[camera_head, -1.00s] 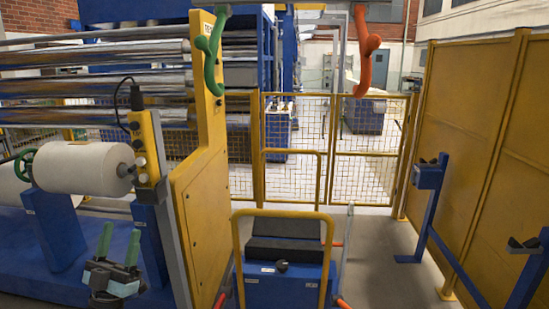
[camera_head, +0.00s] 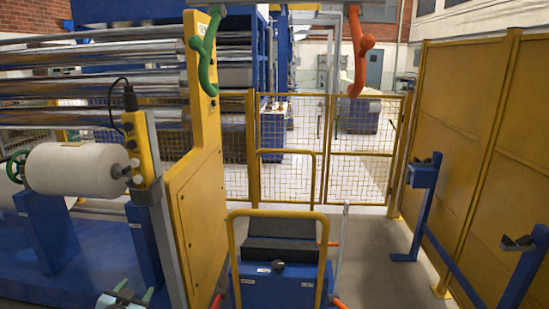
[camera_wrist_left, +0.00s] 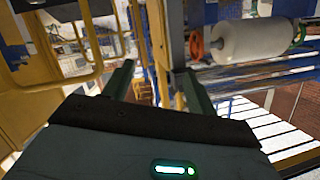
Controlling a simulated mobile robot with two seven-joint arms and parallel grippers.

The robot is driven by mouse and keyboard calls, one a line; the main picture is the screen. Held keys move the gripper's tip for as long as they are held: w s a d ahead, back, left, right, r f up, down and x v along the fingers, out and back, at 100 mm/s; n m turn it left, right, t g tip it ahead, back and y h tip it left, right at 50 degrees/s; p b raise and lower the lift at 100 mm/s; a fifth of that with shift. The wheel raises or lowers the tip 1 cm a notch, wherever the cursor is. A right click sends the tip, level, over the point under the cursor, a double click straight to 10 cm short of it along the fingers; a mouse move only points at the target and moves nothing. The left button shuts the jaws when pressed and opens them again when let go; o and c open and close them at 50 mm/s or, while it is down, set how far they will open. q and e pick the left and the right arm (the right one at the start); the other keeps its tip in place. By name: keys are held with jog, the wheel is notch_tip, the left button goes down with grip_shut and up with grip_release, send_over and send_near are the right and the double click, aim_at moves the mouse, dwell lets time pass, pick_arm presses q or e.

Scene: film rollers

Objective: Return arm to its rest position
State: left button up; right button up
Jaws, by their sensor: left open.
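My left gripper (camera_head: 133,292) shows at the bottom edge of the head view, left of the yellow machine panel. Its two green fingers stand apart with nothing between them, and most of the arm is out of frame. In the left wrist view the two dark green fingers (camera_wrist_left: 160,85) are spread and empty. My right gripper does not show in either view.
A white film roll (camera_head: 75,170) sits on blue stands at the left. A yellow control post (camera_head: 140,150) and yellow panel (camera_head: 195,200) stand beside it. A blue cart (camera_head: 280,285) with a yellow handle is in front. A mesh fence (camera_head: 290,170) closes the back. Grey floor shows at right.

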pick_arm(q)
jog(key=s+d+f+g+h, duration=0.1)
jog(key=s+d+f, duration=0.2)
jog(key=s+f, duration=0.2)
jog(key=s+d+f+g, duration=0.1)
jog(key=s+d+f, duration=0.2)
jog(key=s+f, duration=0.2)
jog(key=s+d+f+g, duration=0.1)
jog(key=s+d, duration=0.3)
jog(key=s, duration=0.7)
jog(key=s+d+f+g+h, duration=0.1)
jog(key=s+d+f, duration=0.2)
jog(key=s, duration=0.8)
jog(key=s+d+f+n+g+h, duration=0.1)
jog(key=s+d+f, duration=0.3)
jog(key=s, duration=0.8)
jog(key=shift+d+f+g, duration=0.25)
jog(key=shift+d+g, duration=0.05)
jog(key=shift+g, duration=0.3)
